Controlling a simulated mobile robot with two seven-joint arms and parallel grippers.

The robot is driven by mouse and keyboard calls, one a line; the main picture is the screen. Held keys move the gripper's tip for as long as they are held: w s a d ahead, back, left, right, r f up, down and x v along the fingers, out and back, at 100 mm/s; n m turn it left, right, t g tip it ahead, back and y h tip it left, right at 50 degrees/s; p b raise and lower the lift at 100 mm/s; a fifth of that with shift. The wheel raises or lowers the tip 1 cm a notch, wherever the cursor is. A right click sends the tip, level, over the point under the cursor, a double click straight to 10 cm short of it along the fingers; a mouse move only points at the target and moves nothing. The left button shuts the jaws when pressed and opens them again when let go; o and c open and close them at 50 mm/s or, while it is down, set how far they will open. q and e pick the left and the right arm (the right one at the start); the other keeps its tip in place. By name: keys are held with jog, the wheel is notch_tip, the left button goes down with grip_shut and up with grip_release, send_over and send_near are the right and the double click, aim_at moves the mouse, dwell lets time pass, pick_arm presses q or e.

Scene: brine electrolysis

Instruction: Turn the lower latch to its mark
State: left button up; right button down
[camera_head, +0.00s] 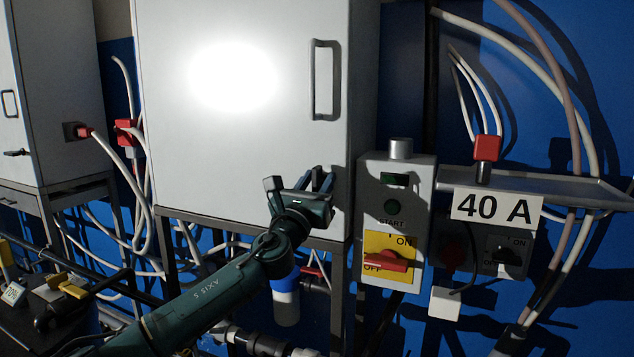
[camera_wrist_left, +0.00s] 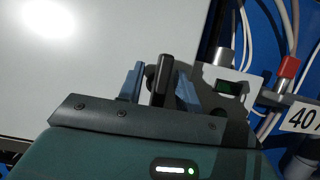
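The lower latch shows in the left wrist view as a black lever (camera_wrist_left: 163,78) standing out from the light grey cabinet door (camera_wrist_left: 90,50). Its lever looks about upright in that view. My left gripper (camera_wrist_left: 160,88) has one blue-grey finger on each side of the lever, with small gaps visible, so it looks open around it. In the head view, my left gripper (camera_head: 321,181) is at the lower right of the cabinet door (camera_head: 230,150) and hides most of the latch. I cannot make out the latch's mark. My right gripper is not in view.
A black door handle (camera_head: 313,80) is above my gripper. To the right is a control box (camera_head: 410,215) with a green START button and a red ON/OFF switch (camera_head: 386,260). A shelf (camera_head: 535,182) with a 40 A sign (camera_head: 497,207) juts out further right.

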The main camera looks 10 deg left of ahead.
pick_arm(q)
jog(key=shift+c, duration=0.3)
grip_shut()
jog(key=shift+n, duration=0.4)
jog(key=n+y, duration=0.3)
jog(key=n, duration=0.2)
jog(key=shift+a, duration=0.1)
jog(key=n+y, duration=0.1)
jog(key=n, duration=0.2)
jog(key=n+y+p, duration=0.1)
jog(key=n+y, duration=0.1)
jog(key=n, duration=0.1)
jog(key=shift+a+g+p, duration=0.1)
jog(key=shift+g+p, duration=0.2)
jog(key=shift+g, duration=0.1)
jog(key=n+g+p, duration=0.1)
jog(key=n, duration=0.2)
jog(key=n+g+y+p, duration=0.1)
jog(key=n, duration=0.2)
jog(key=shift+a+f+n+y, duration=0.1)
jog(key=shift+f+n+y, duration=0.1)
jog(key=shift+n+y, duration=0.1)
jog(key=shift+a+f+n+g+p, duration=0.15)
jog(key=shift+n+g+p, duration=0.5)
jog(key=shift+n, duration=1.35)
